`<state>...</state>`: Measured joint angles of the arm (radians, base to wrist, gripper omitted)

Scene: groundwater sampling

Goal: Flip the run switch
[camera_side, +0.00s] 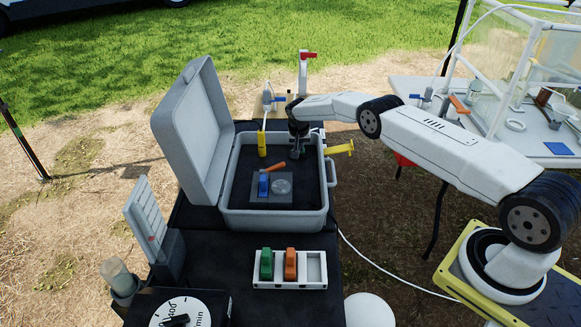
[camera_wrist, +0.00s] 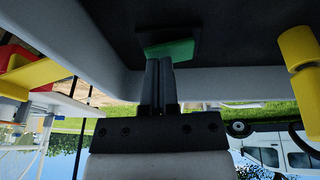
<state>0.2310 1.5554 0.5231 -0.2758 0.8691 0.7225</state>
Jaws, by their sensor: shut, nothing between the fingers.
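In the wrist view, a green part (camera_wrist: 168,48), which looks like a rocker switch, sits on a dark panel just beyond my fingertips. I take it for the run switch; no lettering shows. My gripper (camera_wrist: 160,62) is shut and empty, its tips at or very near the lower edge of the green part. Contact cannot be told. In the side view my gripper (camera_side: 296,154) points down inside the open grey case (camera_side: 228,215), near its back wall. The green part is hidden there behind my gripper and wrist.
In the case are an orange-handled tool (camera_side: 273,166), a blue part (camera_side: 264,185) and a clear round disc (camera_side: 282,186). A yellow cylinder (camera_side: 262,144) and a yellow handle (camera_side: 340,148) flank my gripper. A white rack (camera_side: 313,268) stands in front. The case's front right floor is clear.

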